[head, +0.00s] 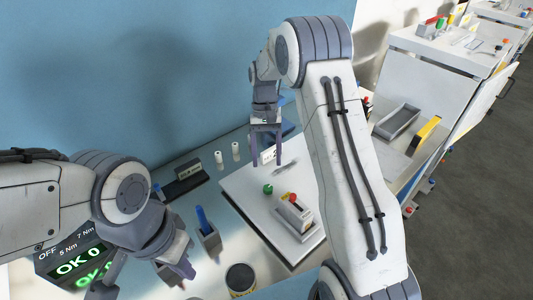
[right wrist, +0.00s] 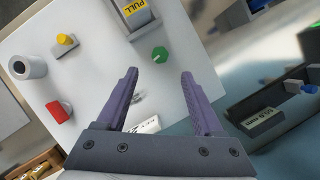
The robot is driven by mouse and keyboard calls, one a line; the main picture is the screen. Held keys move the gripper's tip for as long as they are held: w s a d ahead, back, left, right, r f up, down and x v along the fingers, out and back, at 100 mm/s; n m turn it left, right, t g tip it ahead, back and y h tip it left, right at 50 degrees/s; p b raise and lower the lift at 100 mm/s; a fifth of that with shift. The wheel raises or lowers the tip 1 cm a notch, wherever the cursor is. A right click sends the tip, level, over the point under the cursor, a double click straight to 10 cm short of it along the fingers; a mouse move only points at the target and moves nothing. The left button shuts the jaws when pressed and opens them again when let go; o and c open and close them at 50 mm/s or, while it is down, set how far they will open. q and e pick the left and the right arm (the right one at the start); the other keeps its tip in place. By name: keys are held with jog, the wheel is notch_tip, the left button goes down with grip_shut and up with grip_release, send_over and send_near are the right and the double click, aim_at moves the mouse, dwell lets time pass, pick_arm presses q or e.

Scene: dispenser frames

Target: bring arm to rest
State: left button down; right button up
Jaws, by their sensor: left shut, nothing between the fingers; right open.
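My right gripper (head: 266,162) hangs fingers down above the back edge of the white panel (head: 240,190), open and empty. In the right wrist view its two spread purple fingers (right wrist: 159,76) have nothing between them. A green knob (right wrist: 160,54) on the panel lies beyond the fingertips, apart from them. My left gripper (head: 178,269) is low at the lower left, near the display and a small holder with a blue item (head: 202,220). It is shut with nothing seen in it, and its tips are small and partly hidden by my arm.
On the panel stands a grey dispenser with a red part (head: 292,206); in the right wrist view are a yellow knob (right wrist: 67,40) and a red knob (right wrist: 58,112). A dark can (head: 240,278) stands in front. A blue wall (head: 170,60) rises behind.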

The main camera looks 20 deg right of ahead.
jog(key=shift+v, duration=1.25)
jog(key=s+a+r+n+t+h, duration=0.15)
jog(key=s+a+r+n, duration=0.45)
jog(key=s+a, duration=0.65)
jog(key=s+a+n+t+y, duration=0.1)
jog(key=s+a+n+t, duration=0.1)
jog(key=s, duration=1.4)
jog(key=shift+a+n+t, duration=0.35)
jog(key=shift+a+n, duration=0.15)
jog(key=shift+n, duration=0.6)
